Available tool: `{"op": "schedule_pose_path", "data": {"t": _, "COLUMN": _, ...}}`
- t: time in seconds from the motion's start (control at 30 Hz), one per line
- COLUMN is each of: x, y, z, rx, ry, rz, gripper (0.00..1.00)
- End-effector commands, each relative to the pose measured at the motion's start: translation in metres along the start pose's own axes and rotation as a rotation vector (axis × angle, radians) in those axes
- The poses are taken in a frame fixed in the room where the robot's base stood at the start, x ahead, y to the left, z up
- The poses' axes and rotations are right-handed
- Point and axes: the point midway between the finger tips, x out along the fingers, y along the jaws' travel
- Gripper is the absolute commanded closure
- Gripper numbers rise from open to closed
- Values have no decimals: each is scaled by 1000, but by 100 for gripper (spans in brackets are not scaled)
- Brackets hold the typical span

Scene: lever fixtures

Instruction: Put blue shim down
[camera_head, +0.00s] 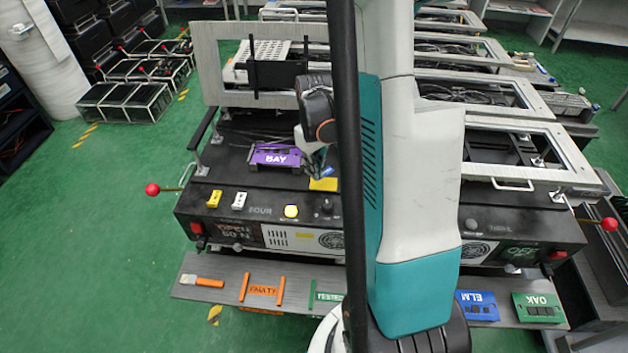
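My gripper (317,163) points down over the black top of the left fixture (255,205), just right of a purple block marked BAY (277,156). My arm partly hides it, and I cannot tell whether its fingers are open or shut. A small bluish patch shows at the fingers, too small to tell whether it is the blue shim or part of the gripper. A yellow piece (323,184) lies on the fixture just below the gripper. I cannot make out the blue shim clearly.
The front shelf (225,286) holds an orange FAULTY holder (263,290), a green TESTED label (327,297), a blue ELM block (477,306) and a green OAK block (539,308). Red-knobbed levers (152,189) (609,224) stick out sideways. A raised frame lid (212,65) stands behind.

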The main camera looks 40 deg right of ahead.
Motion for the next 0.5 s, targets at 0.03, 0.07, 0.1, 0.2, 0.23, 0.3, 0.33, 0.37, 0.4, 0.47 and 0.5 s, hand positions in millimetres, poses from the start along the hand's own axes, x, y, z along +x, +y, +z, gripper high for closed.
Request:
{"op": "schedule_pose_path", "data": {"t": 0.03, "x": 4, "y": 0, "z": 0, "rx": 0, "ry": 0, "rz": 0, "gripper": 100}}
{"op": "schedule_pose_path", "data": {"t": 0.07, "x": 8, "y": 0, "z": 0, "rx": 0, "ry": 0, "rz": 0, "gripper": 100}}
{"op": "schedule_pose_path", "data": {"t": 0.1, "x": 13, "y": 0, "z": 0, "rx": 0, "ry": 0, "rz": 0, "gripper": 100}}
{"op": "schedule_pose_path", "data": {"t": 0.2, "x": 29, "y": 0, "z": 0, "rx": 0, "ry": 0, "rz": 0, "gripper": 100}}
{"op": "schedule_pose_path", "data": {"t": 0.23, "x": 34, "y": 0, "z": 0, "rx": 0, "ry": 0, "rz": 0, "gripper": 100}}
{"op": "schedule_pose_path", "data": {"t": 0.3, "x": 41, "y": 0, "z": 0, "rx": 0, "ry": 0, "rz": 0, "gripper": 100}}
{"op": "schedule_pose_path", "data": {"t": 0.33, "x": 42, "y": 0, "z": 0, "rx": 0, "ry": 0, "rz": 0, "gripper": 100}}
{"op": "schedule_pose_path", "data": {"t": 0.37, "x": 42, "y": 0, "z": 0, "rx": 0, "ry": 0, "rz": 0, "gripper": 100}}
{"op": "schedule_pose_path", "data": {"t": 0.4, "x": 42, "y": 0, "z": 0, "rx": 0, "ry": 0, "rz": 0, "gripper": 100}}
{"op": "schedule_pose_path", "data": {"t": 0.47, "x": 41, "y": 0, "z": 0, "rx": 0, "ry": 0, "rz": 0, "gripper": 100}}
{"op": "schedule_pose_path", "data": {"t": 0.5, "x": 41, "y": 0, "z": 0, "rx": 0, "ry": 0, "rz": 0, "gripper": 100}}
